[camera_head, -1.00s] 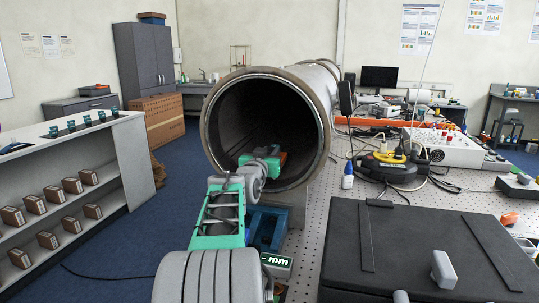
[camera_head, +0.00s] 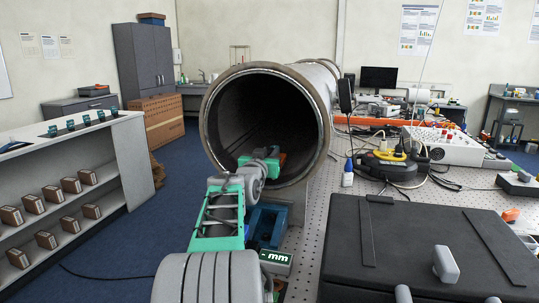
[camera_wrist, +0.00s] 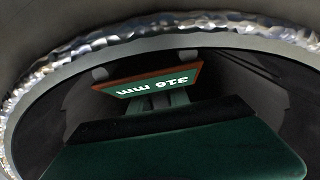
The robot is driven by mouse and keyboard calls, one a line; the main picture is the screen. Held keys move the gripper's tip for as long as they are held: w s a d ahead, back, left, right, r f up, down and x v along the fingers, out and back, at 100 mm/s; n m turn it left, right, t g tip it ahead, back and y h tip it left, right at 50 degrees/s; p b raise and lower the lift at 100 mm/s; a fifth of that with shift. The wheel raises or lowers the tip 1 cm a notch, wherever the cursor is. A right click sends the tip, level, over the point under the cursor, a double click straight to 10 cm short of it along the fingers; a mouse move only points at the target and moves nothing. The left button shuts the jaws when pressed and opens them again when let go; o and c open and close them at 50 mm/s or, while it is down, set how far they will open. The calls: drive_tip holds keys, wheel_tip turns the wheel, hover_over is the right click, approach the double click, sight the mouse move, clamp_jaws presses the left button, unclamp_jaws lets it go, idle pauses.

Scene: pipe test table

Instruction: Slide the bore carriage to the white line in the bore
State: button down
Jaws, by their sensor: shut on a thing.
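The big grey pipe (camera_head: 323,85) lies with its open mouth facing me. My gripper (camera_head: 272,158) is inside the lower mouth of the bore, with my green and grey arm reaching in behind it. The bore carriage (camera_head: 283,158) shows only as a small orange-brown patch beside the gripper. In the wrist view, an orange-brown edged plate of the carriage (camera_wrist: 125,89) carries a green upside-down label, seemingly "316 mm". My gripper is shut on the carriage; the grip itself is mostly hidden. I cannot make out the white line in the dark bore.
A blue support (camera_head: 264,226) and a small "mm" display (camera_head: 277,258) sit below the pipe mouth. The bore wall closely surrounds my gripper. A black case (camera_head: 420,240) lies at the right. A shelf unit (camera_head: 100,150) stands left; blue floor lies between.

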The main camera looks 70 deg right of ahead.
drive_tip(key=shift+f, duration=0.1)
drive_tip(key=c, duration=1.2)
unclamp_jaws()
drive_tip(key=shift+o, duration=0.2)
drive_tip(key=shift+f, duration=0.1)
drive_tip(key=shift+a, duration=0.1)
drive_tip(key=a, duration=0.2)
drive_tip(key=s+a, duration=0.1)
drive_tip(key=a, duration=0.2)
drive_tip(key=a+b, duration=0.1)
drive_tip(key=a, duration=0.1)
drive_tip(key=shift+s+a, duration=0.15)
drive_tip(key=shift+a, duration=0.15)
